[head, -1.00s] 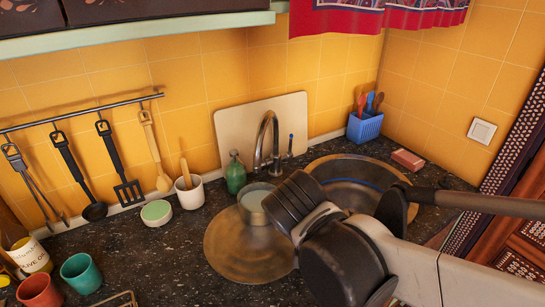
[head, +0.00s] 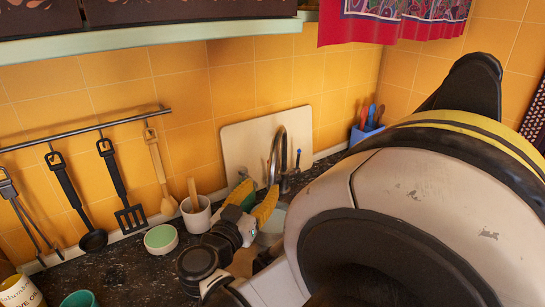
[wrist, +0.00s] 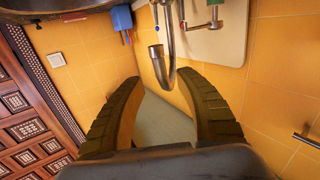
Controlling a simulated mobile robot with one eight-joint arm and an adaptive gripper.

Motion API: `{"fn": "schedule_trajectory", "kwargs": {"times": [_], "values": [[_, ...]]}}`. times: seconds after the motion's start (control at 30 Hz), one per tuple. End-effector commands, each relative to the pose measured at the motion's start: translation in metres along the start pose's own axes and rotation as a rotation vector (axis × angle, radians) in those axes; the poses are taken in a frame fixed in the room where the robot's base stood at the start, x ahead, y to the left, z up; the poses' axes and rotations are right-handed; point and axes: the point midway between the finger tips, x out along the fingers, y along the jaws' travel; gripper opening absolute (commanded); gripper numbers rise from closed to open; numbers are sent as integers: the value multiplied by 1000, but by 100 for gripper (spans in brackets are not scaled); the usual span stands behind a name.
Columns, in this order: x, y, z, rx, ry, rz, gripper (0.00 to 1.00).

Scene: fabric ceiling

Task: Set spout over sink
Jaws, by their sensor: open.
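The curved metal faucet spout (head: 279,145) rises in front of the beige board in the head view. In the wrist view the spout (wrist: 170,75) appears inverted, its bend just beyond the gap between my fingertips and its open end near the left one. My gripper (head: 256,193) is open, with yellow-padded fingers pointing up toward the faucet. My gripper (wrist: 160,80) shows nothing between its fingers in the wrist view. I cannot tell whether a finger touches the spout. The sink (head: 240,263) is mostly hidden behind my arm; only a brownish bit of basin shows.
A white cup (head: 196,217) and a green-topped bowl (head: 161,239) stand to the left. Utensils hang from a rail (head: 80,130). A blue caddy (head: 363,133) stands at the back right.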

Motion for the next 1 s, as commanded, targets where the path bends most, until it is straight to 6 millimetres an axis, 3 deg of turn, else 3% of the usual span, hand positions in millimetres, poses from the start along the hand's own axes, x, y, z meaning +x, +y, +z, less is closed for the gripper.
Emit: {"fn": "schedule_trajectory", "kwargs": {"times": [0.1,0.3,0.5,0.73,0.77,0.9,1.0], "values": [[26,2,3,-1,-1,4,42],[58,1,2,-1,-2,3,42],[70,1,1,-1,-2,1,42],[70,0,0,-1,-2,0,42],[70,0,0,-1,-2,0,38],[70,0,0,-1,-2,0,0],[70,0,0,-1,-2,0,0]]}}
